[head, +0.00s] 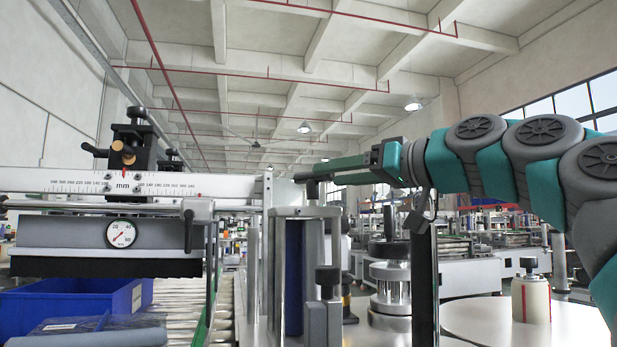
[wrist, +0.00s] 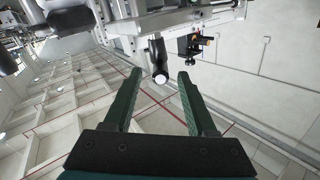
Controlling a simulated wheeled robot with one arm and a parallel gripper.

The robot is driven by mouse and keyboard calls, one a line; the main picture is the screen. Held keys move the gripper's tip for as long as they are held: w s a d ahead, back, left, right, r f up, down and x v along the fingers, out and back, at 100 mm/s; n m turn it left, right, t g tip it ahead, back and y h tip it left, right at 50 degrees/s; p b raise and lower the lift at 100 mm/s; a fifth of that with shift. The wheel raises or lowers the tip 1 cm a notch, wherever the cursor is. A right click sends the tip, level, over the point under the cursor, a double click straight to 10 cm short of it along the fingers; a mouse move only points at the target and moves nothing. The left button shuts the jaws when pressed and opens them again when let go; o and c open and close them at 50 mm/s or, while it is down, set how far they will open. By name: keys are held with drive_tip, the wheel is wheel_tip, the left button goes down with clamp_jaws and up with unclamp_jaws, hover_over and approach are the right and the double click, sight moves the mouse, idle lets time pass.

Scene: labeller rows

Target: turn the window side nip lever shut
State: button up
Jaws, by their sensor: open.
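The nip lever is a dark cylindrical handle (wrist: 157,55) with a pale round end, and in the wrist view it points toward me. My gripper (wrist: 160,74) is open, one green finger on each side of the handle's end, with a visible gap to each. Whether the fingertips reach past the end is hard to tell. In the head view my gripper (head: 318,171) comes in from the right, level, above the machine's metal post area. A short black piece shows at its tips there, probably the lever (head: 311,190), partly hidden by the fingers.
A ruled white beam (head: 230,186) with a black clamp (head: 130,150) runs to the left. Below it are a dial gauge (head: 120,233) and a blue bin (head: 130,297). A black knob (head: 328,281) and metal rollers (head: 391,285) stand beneath my arm. A round white table (head: 480,322) is at right.

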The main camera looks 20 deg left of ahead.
sight(294, 179)
drive_tip(key=p+x, duration=0.1)
drive_tip(key=x, duration=0.6)
drive_tip(key=shift+a+p, duration=0.3)
drive_tip(key=shift+p, duration=0.1)
drive_tip(key=shift+c, duration=0.4)
clamp_jaws()
